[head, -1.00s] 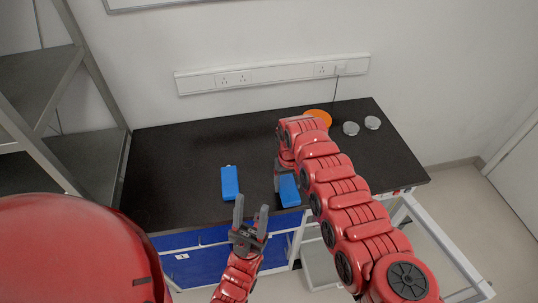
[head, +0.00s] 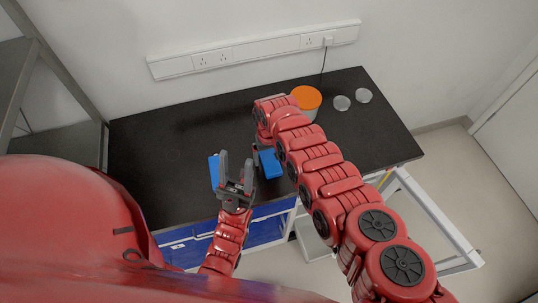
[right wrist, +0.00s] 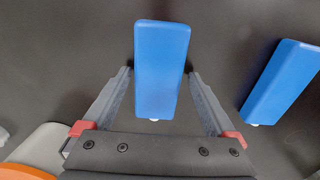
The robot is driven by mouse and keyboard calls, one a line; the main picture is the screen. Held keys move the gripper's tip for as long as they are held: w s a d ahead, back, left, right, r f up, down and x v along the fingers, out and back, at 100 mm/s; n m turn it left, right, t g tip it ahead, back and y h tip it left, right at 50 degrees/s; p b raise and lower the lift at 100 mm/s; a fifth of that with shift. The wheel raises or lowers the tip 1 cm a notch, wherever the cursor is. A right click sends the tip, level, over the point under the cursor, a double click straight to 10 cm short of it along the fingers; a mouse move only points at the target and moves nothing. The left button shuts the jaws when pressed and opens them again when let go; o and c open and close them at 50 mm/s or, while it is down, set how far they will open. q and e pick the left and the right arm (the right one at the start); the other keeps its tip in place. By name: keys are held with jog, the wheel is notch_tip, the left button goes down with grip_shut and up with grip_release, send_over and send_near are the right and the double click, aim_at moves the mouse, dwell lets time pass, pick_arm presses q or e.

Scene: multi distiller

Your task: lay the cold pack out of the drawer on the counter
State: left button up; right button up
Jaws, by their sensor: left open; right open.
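Two blue cold packs lie on the black counter (head: 180,137). The right pack (head: 270,163) is near my right gripper; in the right wrist view this pack (right wrist: 162,60) sits between the spread fingers of my right gripper (right wrist: 158,75), with a gap on each side. The left pack (head: 214,172) is partly hidden by my left gripper (head: 236,170), which is open and empty just right of it. The other pack (right wrist: 282,82) also shows at the right in the wrist view. My right arm hides much of the right gripper in the head view. A pale drawer-like box (head: 312,240) shows below the counter's front.
An orange-lidded container (head: 307,97) stands behind my right arm, with two round clear dishes (head: 342,103) beside it. Blue drawer fronts (head: 262,230) lie under the counter, a white frame (head: 425,205) at its right. A shelf rack (head: 45,85) stands left. The back-left counter is clear.

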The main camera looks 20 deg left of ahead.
aim_at(269, 159)
jog(key=shift+o, duration=0.2)
jog(key=shift+s+d+r, duration=0.1)
jog(key=shift+s, duration=0.05)
jog(key=shift+w+r, duration=0.1)
jog(key=shift+w, duration=0.1)
jog(key=shift+r+p, duration=0.35)
notch_tip(269, 159, up, 5)
jog(key=shift+s, duration=0.1)
jog(key=shift+r+b, duration=0.95)
jog(key=shift+r, duration=2.05)
